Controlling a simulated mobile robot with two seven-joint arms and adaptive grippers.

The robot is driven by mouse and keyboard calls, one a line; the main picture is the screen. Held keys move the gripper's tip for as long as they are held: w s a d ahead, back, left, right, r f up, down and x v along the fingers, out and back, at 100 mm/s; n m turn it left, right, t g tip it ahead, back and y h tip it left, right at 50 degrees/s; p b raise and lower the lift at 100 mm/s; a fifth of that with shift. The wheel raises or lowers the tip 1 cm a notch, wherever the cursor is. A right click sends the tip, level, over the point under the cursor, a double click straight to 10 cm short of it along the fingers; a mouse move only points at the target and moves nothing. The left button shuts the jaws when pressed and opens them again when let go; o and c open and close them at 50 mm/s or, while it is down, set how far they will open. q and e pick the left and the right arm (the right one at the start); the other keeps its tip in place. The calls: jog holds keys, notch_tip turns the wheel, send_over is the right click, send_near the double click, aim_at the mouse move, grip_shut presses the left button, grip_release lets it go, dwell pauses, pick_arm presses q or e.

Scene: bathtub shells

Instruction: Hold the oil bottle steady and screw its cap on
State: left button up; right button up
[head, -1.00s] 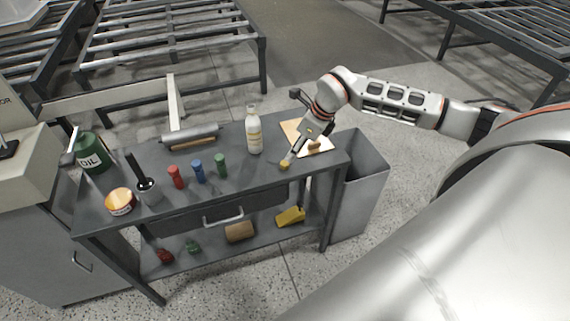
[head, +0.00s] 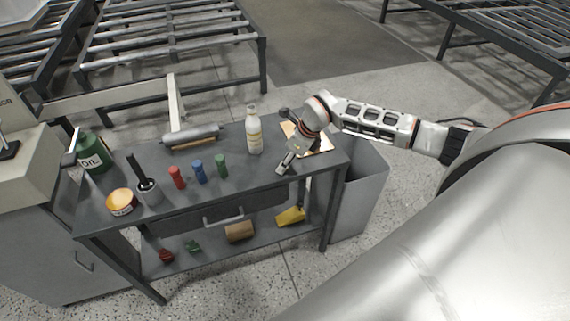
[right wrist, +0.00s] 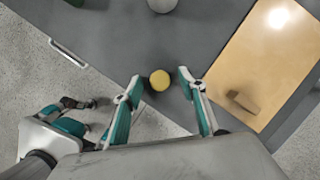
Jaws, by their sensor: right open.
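The white oil bottle (head: 254,136), with a pale label, stands upright on the table. Its top is at the upper edge of the right wrist view (right wrist: 162,4). A round yellow cap (right wrist: 159,80) lies near the table's front edge; the head view does not show it clearly now. My right gripper (head: 282,170) is low over the front edge, right of the bottle. In the right wrist view (right wrist: 158,78) its fingers are open on either side of the cap, apart from it. What looks like my left gripper (right wrist: 72,117) shows at the left there; its jaws are unclear.
A tan board (right wrist: 262,62) with a small brown block (right wrist: 242,101) lies right of the cap. Red (head: 177,177), blue (head: 200,172) and green (head: 221,166) small bottles stand left of the oil bottle. A grey bin (head: 362,190) stands at the table's right end.

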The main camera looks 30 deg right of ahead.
jog(key=shift+f, duration=0.1)
jog(key=c, duration=0.8)
notch_tip(320, 180, up, 20)
jog(key=shift+r, duration=0.1)
dwell(0.4)
